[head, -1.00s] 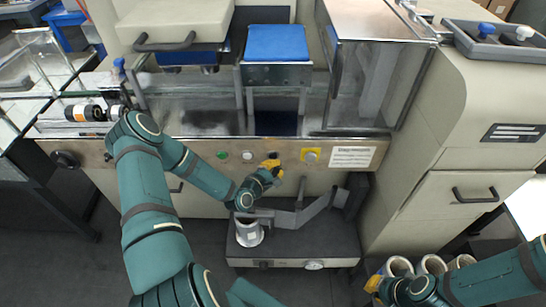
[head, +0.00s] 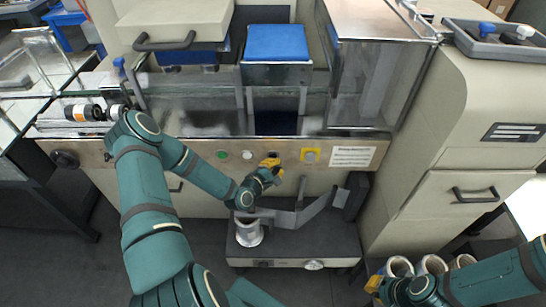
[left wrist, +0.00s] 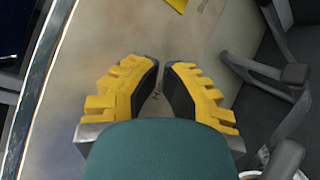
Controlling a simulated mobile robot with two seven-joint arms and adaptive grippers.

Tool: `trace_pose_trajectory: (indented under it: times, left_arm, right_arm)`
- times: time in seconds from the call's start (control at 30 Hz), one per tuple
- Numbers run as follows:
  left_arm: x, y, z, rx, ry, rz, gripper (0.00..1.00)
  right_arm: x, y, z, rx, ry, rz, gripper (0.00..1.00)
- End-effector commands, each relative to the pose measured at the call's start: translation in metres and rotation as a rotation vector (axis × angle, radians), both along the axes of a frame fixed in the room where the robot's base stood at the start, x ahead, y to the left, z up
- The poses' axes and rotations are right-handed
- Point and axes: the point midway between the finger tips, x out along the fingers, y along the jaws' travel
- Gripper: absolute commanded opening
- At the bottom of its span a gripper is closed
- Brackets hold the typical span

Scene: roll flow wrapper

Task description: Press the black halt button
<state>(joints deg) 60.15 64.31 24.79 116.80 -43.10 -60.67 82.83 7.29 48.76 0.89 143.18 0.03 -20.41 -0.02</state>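The control panel (head: 120,153) runs along the front of the wrapper machine. It carries a green button (head: 222,155), a pale button (head: 247,155) and a grey knob on a yellow plate (head: 310,156). A small dark round spot, seemingly the black halt button (head: 273,155), shows between the pale button and the yellow plate, right at my left gripper's tips and partly covered by them. My left gripper (head: 271,164) is at the panel; its yellow fingers (left wrist: 161,68) are close together with nothing between them. Contact cannot be told. My right gripper (head: 374,284) is at lower right, finger state unclear.
A grey bracket arm (head: 320,207) and a white roll (head: 249,232) sit on a dark low unit (head: 290,243) below the panel. Several rolls (head: 432,265) stand at lower right near my right gripper. A black knob (head: 65,159) juts out at the panel's left end.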

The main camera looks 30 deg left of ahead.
Motion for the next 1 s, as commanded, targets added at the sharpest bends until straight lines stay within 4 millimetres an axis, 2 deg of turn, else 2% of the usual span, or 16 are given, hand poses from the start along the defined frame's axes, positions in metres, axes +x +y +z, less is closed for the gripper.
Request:
trace_pose_trajectory:
  times: [1.0]
  left_arm:
    - [0.0088,0.0058,-0.0006,0.000,0.000,0.001,0.00]
  right_arm:
    - [0.0000,0.0000,-0.0070,0.000,0.000,0.000,0.00]
